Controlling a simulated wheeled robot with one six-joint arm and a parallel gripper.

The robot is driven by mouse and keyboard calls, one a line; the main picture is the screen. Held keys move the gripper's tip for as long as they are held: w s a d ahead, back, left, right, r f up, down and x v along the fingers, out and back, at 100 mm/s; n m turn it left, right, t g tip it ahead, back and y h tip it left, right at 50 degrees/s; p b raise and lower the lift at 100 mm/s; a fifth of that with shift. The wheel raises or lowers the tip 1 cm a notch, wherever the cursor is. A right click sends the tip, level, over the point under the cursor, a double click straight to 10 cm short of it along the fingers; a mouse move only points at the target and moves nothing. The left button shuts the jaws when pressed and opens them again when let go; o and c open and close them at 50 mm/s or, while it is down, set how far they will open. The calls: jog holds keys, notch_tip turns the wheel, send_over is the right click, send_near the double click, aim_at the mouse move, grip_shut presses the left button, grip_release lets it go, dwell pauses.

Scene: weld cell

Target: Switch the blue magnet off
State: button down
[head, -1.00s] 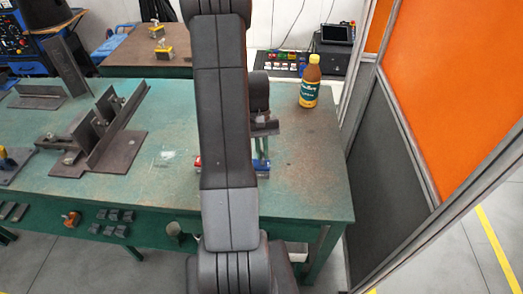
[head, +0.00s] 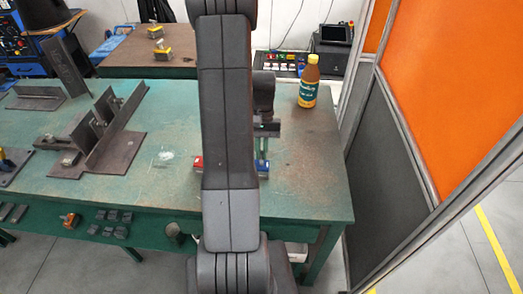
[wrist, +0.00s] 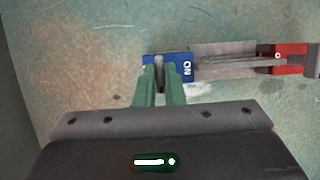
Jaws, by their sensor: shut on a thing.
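The blue magnet (wrist: 183,66) lies on the green table in the wrist view, with a white ON marking on its right part. In the head view the blue magnet (head: 263,170) shows just right of my arm. My gripper (wrist: 159,72) has its two green fingers at the left part of the blue magnet, shut on a small dark grey piece on its top, which looks like its switch knob. The fingertips hide part of that piece. My gripper (head: 262,157) points down over the blue magnet in the head view.
A grey metal piece (wrist: 225,62) runs from the blue magnet to a red magnet (wrist: 290,50). A bottle (head: 308,85) stands at the table's back right. Welded steel parts (head: 110,145) lie at the left. An orange and grey partition (head: 450,90) borders the right.

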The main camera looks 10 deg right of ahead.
jog(key=c, duration=1.5)
grip_release()
jog(key=b+v, duration=0.1)
jog(key=v, duration=1.3)
jog(key=shift+f, duration=0.15)
jog(key=p+x, duration=0.1)
jog(key=x, duration=1.2)
jog(key=shift+s+f, duration=0.2)
jog(key=shift+f, duration=0.1)
